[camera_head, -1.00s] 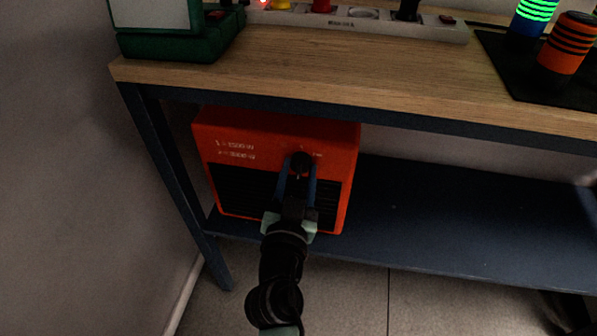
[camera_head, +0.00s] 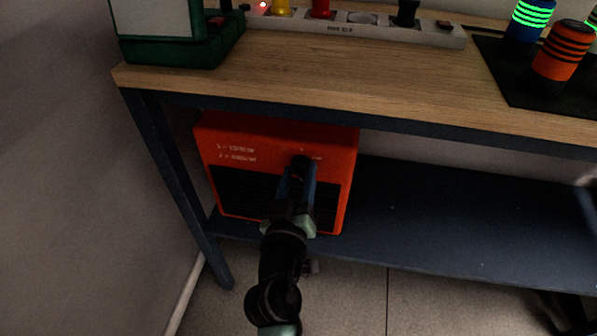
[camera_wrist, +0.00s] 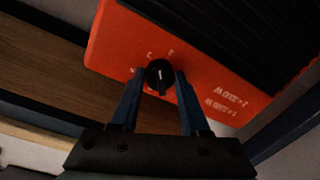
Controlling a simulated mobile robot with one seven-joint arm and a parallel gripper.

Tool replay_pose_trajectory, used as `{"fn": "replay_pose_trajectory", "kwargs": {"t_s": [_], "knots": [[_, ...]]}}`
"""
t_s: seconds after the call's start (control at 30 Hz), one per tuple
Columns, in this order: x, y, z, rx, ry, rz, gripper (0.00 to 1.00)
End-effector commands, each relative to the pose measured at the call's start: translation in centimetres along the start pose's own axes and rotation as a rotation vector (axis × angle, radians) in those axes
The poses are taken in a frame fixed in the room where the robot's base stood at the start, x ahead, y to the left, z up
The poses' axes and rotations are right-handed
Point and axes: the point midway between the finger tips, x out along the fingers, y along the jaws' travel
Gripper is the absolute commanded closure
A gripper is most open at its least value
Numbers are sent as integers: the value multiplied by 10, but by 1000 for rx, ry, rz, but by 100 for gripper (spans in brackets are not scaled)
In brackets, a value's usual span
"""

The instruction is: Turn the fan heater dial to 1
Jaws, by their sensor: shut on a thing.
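The orange fan heater (camera_head: 275,133) stands on the lower shelf, with a black grille and white wattage text on its front. Its black dial (camera_head: 300,163) is at the upper right of the front face. In the wrist view the dial (camera_wrist: 159,75) shows a pale pointer line, and small marks on the orange heater face (camera_wrist: 190,60) are around it. My gripper (camera_wrist: 158,82) is shut on the dial, one blue finger on each side. In the head view my gripper (camera_head: 298,172) reaches the dial from the front. I cannot read the dial's exact setting.
A wooden worktop (camera_head: 330,85) overhangs the heater. A dark blue table leg (camera_head: 180,185) stands to its left. The lower shelf (camera_head: 450,220) is clear to the right. A power strip (camera_head: 365,27) lies on the worktop.

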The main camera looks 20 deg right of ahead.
Motion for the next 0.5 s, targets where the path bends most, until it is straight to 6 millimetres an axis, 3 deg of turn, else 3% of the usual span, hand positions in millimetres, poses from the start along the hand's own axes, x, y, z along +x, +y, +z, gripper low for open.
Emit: {"fn": "replay_pose_trajectory", "kwargs": {"t_s": [0.5], "knots": [[0,0,-1,-363,-22,2,100]]}}
